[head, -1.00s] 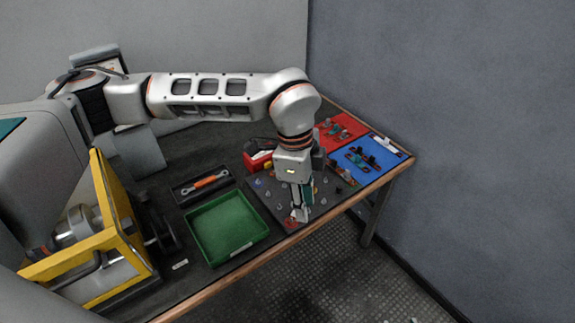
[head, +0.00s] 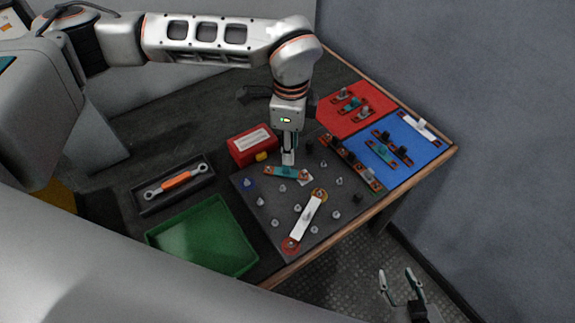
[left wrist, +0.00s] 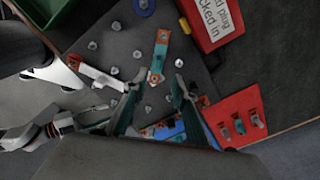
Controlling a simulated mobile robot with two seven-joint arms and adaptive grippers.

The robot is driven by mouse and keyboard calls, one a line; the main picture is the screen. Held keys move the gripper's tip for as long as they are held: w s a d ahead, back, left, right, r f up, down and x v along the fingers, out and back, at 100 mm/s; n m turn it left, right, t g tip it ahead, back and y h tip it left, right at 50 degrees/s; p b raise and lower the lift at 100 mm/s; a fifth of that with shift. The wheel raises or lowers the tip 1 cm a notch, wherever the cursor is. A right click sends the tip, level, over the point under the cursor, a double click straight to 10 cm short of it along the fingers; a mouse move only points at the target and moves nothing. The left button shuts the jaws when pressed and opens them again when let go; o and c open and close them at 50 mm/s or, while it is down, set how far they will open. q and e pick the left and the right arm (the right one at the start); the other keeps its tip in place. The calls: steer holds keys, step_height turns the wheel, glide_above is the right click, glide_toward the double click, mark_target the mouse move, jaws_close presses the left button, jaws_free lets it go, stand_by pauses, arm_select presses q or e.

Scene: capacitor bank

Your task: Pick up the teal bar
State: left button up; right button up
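The teal bar (head: 286,173) has copper-coloured ends and lies on the dark studded board (head: 253,199), near its far edge. In the left wrist view the teal bar (left wrist: 160,52) lies ahead of my fingers, with its near end close to the gap between them. My left gripper (head: 289,162) points down just over the bar. In the left wrist view, my left gripper (left wrist: 157,86) has its two fingers spread, with nothing held between them. Whether a finger touches the bar is unclear. My right gripper (head: 399,274) is open and empty, low at the right, off the table.
A white bar (head: 306,218) lies on the board between red and orange rings. A red box (head: 251,147), a green tray (head: 203,235) and a wrench tray (head: 173,184) stand to the left. Red (head: 369,117) and blue (head: 418,155) mats with small bars lie right. Studs surround the teal bar.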

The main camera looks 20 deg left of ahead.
mark_target(286, 170)
arm_select(q)
steer(key=shift+s+f, duration=0.2)
steer(key=shift+f, duration=0.9)
steer(key=f, duration=0.4)
steer(key=shift+s+a+f, duration=0.1)
steer(key=shift+a+f, duration=0.3)
jaws_close()
